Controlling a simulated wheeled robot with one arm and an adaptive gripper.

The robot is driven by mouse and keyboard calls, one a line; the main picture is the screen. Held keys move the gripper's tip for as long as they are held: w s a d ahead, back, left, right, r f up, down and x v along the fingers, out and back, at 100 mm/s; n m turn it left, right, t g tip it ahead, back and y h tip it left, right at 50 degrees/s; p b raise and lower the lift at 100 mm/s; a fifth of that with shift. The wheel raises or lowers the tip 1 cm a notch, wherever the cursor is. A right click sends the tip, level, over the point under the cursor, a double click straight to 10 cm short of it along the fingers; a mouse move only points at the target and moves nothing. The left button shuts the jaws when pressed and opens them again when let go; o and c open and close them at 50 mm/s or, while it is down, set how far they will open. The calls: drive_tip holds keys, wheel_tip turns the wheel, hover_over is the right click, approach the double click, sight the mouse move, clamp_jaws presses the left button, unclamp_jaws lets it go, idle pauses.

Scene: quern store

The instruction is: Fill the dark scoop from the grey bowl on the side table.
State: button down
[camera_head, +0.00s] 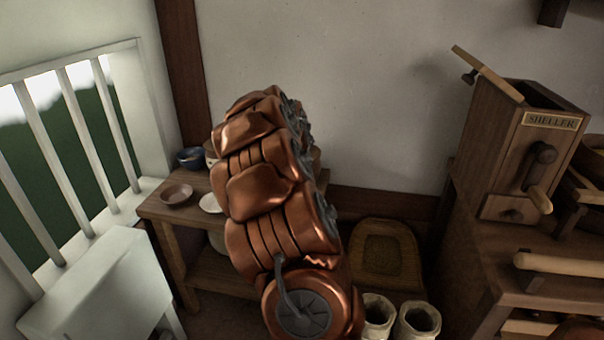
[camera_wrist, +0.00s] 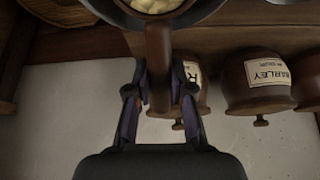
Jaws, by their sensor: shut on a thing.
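In the wrist view my gripper (camera_wrist: 159,92) is shut on the brown handle (camera_wrist: 158,60) of the dark scoop (camera_wrist: 196,14). The scoop's bowl is cut off by the top edge, with pale yellowish lumps (camera_wrist: 155,4) showing inside its rim. In the head view my copper arm hides the gripper and scoop. The side table (camera_head: 155,212) is left of and behind my arm. A pale bowl (camera_head: 209,203), partly hidden by my arm, stands on it; I cannot tell whether this is the grey bowl.
A brown dish (camera_head: 176,194) and a dark blue bowl (camera_head: 190,158) are also on the side table. A wooden sheller (camera_head: 520,150) stands at right. A barred window (camera_head: 75,120) is at left.

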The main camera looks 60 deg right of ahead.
drive_tip(key=shift+d+p, duration=0.1)
drive_tip(key=shift+p, duration=0.4)
drive_tip(key=shift+d+y, duration=0.1)
drive_tip(key=shift+y, duration=0.2)
drive_tip(key=p, duration=0.2)
drive_tip(key=y+p, duration=0.1)
drive_tip(key=p, duration=0.1)
drive_tip(key=shift+w+d+f+g, duration=0.1)
drive_tip(key=shift+d+f+g, duration=0.05)
drive_tip(key=shift+d+g, duration=0.15)
drive_tip(key=y+p, duration=0.1)
drive_tip(key=p, duration=0.1)
drive_tip(key=y+p, duration=0.1)
drive_tip(key=p, duration=0.1)
drive_tip(key=shift+w+d+f+g, duration=0.15)
drive_tip(key=shift+d+g, duration=0.15)
drive_tip(key=shift+f+y+p, duration=0.1)
drive_tip(key=shift+y+p, duration=0.4)
drive_tip(key=shift+g+y, duration=0.3)
drive_tip(key=shift+y, duration=0.3)
drive_tip(key=shift+r+p, duration=1.3)
drive_tip(key=shift+r, duration=1.25)
